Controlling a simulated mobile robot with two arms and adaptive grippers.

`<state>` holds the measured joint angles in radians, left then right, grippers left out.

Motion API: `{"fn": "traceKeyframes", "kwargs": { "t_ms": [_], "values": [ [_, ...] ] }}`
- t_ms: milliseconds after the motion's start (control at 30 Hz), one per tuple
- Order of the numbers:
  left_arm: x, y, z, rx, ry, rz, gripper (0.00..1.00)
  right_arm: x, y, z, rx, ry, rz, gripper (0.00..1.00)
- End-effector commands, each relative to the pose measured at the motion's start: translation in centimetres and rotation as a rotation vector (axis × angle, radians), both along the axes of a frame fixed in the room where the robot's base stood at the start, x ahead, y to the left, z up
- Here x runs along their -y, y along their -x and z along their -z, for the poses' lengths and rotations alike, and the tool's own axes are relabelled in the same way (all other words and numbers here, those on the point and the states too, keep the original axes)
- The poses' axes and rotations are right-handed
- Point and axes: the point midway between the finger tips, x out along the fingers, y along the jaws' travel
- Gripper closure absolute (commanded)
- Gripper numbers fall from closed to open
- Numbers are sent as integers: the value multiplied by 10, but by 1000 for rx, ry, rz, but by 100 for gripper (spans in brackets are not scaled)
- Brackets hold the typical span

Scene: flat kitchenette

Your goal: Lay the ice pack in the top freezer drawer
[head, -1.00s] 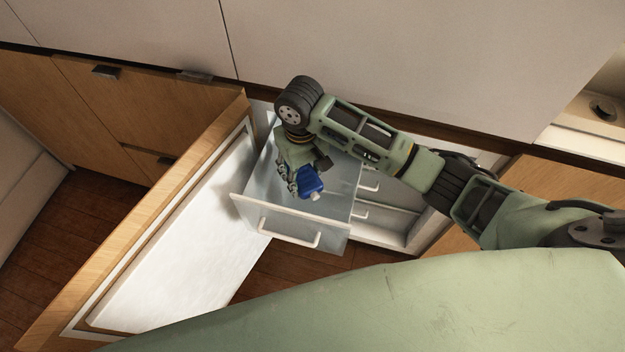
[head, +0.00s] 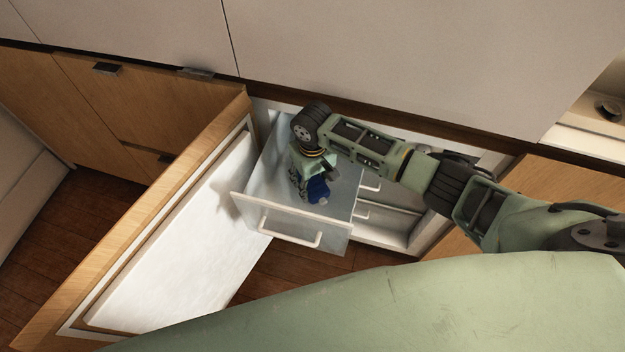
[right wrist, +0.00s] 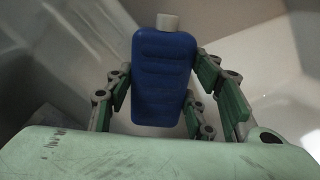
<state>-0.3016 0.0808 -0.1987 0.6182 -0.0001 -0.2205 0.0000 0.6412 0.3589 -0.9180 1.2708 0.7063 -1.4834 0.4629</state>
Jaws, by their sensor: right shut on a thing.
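The ice pack is blue with a white cap; in the head view the ice pack (head: 318,189) is inside the walls of the pulled-out top freezer drawer (head: 276,224). In the right wrist view the ice pack (right wrist: 164,80) sits between the fingers, cap pointing away. My right gripper (head: 311,192) is shut on it, reaching down into the drawer; the fingers (right wrist: 168,100) show on both sides of the pack in the wrist view. Whether the pack touches the drawer floor I cannot tell. My left gripper is not in view.
The freezer door (head: 170,255) stands open at the left of the drawer. Lower drawers with white handles (head: 372,188) show at the right, inside the cabinet. Wooden cabinet fronts (head: 120,110) are at the far left. My right arm crosses above the freezer opening.

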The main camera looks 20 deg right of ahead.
Motion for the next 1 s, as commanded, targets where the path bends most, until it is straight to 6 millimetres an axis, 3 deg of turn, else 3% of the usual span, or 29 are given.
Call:
{"fn": "traceKeyframes", "kwargs": {
  "t_ms": [267, 300, 500, 833, 1000],
  "values": [
    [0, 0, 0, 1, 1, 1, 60, 0, -1, 2, 2, 0, 1, 92],
    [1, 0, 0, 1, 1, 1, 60, 0, 0, 3, 1, 1, 1, 49],
    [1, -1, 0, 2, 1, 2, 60, 0, 0, 3, 1, 1, 1, 32],
    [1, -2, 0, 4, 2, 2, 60, 0, 0, 0, 1, 1, 0, 32],
    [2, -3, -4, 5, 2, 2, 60, 0, -1, -20, 4, -2, 0, 32]
  ]
}}
